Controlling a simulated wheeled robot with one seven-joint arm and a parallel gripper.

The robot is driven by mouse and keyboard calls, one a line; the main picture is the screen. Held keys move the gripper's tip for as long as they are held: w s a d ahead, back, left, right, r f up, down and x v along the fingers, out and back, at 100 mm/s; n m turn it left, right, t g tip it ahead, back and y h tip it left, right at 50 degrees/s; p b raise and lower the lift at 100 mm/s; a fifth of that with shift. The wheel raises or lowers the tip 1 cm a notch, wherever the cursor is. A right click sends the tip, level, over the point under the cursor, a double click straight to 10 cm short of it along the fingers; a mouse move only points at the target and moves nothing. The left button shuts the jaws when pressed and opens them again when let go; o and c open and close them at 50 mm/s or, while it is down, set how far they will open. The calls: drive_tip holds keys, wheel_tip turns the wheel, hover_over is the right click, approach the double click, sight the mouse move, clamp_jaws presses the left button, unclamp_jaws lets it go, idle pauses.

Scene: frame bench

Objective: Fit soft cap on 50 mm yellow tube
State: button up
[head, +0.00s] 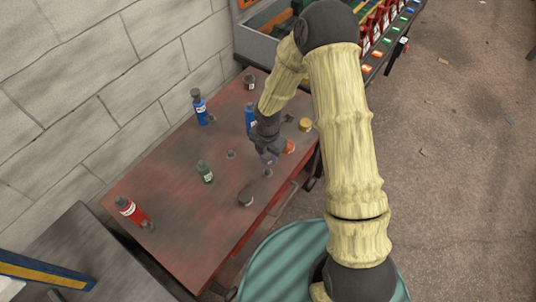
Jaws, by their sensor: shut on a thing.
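My gripper (267,157) is low over the right part of the red table, its fingers pointing down. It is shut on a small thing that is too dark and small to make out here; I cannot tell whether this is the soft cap. A short yellow round piece (305,124), possibly the yellow tube seen from above, stands near the table's right edge, behind and right of my gripper. The two are apart. A small dark piece (268,173) shows just below the fingers; I cannot tell whether it touches them.
An orange-red piece (289,147) sits right of my gripper. A block wall (100,90) borders the left.

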idle(0.4)
drive_tip(key=shift+w+d+f+m, duration=0.2)
drive_tip(key=shift+d+m, duration=0.25)
drive_tip(key=shift+m, duration=0.65)
drive_tip(key=d+f+m, duration=0.2)
drive_tip(key=d+m, duration=0.4)
drive_tip(key=m, duration=0.7)
drive_tip(key=w+d+f+m, duration=0.1)
drive_tip(key=d+m, duration=0.5)
drive_tip(key=m, duration=0.7)
drive_tip(key=shift+w+d+f, duration=0.3)
drive_tip(key=shift+f, duration=0.25)
